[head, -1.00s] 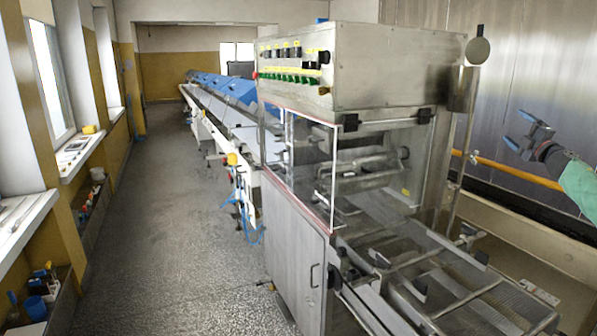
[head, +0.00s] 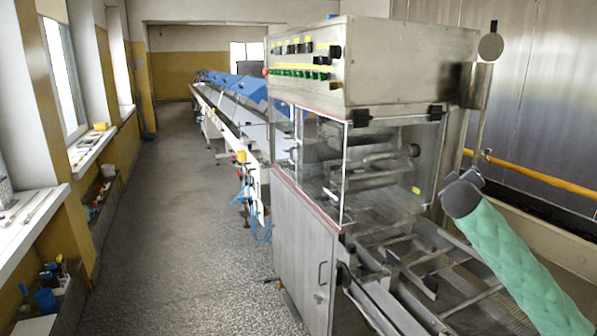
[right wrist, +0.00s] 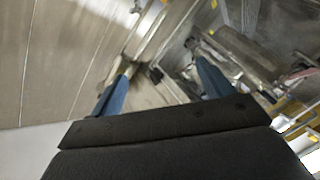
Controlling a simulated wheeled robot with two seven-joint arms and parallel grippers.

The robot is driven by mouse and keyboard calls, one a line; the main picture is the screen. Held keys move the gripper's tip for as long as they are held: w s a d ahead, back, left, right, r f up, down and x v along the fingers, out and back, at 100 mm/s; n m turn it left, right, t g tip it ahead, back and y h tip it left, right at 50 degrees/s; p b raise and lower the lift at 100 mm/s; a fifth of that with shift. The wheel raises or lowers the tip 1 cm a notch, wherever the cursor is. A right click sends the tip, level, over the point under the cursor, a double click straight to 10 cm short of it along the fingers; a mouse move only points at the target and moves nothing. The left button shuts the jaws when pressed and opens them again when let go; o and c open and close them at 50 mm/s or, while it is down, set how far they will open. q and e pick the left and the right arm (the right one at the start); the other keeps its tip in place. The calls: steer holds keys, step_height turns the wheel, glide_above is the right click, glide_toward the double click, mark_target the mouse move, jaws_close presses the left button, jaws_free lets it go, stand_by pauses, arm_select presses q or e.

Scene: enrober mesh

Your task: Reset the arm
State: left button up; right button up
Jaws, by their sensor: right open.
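My right arm, in a green sleeve, comes in from the lower right of the head view and reaches toward the steel enrober (head: 410,65). Its dark wrist end is beside the machine's right side, and it mostly hides the right gripper (head: 468,178) there. In the right wrist view the right gripper (right wrist: 163,85) shows two blue fingers spread wide apart. Nothing is between them, so it is open and empty. Steel machine parts lie beyond the fingers. My left gripper is in neither view.
The enrober's wire mesh belt (head: 465,272) and frame bars fill the lower right, partly behind my arm. A round disc on a post (head: 490,47) and a yellow pipe (head: 535,178) are at the right. The floor (head: 190,250) on the left is open.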

steer(key=s+a+f+g+y+b, duration=0.1)
steer(key=s+a+f+g+y, duration=0.1)
steer(key=s+a+f, duration=0.8)
steer(key=s+a+f+g+y+b, duration=0.25)
steer(key=s+a+f, duration=0.45)
steer(key=f, duration=0.5)
steer(key=s+a+f+g+y, duration=0.25)
steer(key=s+a+f, duration=0.35)
steer(key=s+f, duration=0.4)
arm_select(q)
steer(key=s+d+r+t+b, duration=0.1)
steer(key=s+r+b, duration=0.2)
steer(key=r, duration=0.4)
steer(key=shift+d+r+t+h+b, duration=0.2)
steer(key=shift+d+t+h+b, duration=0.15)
steer(key=shift+b, duration=0.35)
arm_select(e)
steer(key=s+a+f+m+g+y, duration=0.1)
steer(key=s+a+f, duration=0.3)
steer(key=s+f, duration=0.9)
steer(key=s+a+f+m+g+y, duration=0.1)
steer(key=s+a+f+g, duration=0.3)
steer(key=s+f, duration=0.9)
steer(key=shift+s+a+g, duration=0.2)
steer(key=shift+s+g, duration=0.1)
steer(key=shift+s, duration=1.85)
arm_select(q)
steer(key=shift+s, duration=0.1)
arm_select(e)
steer(key=shift+r, duration=0.1)
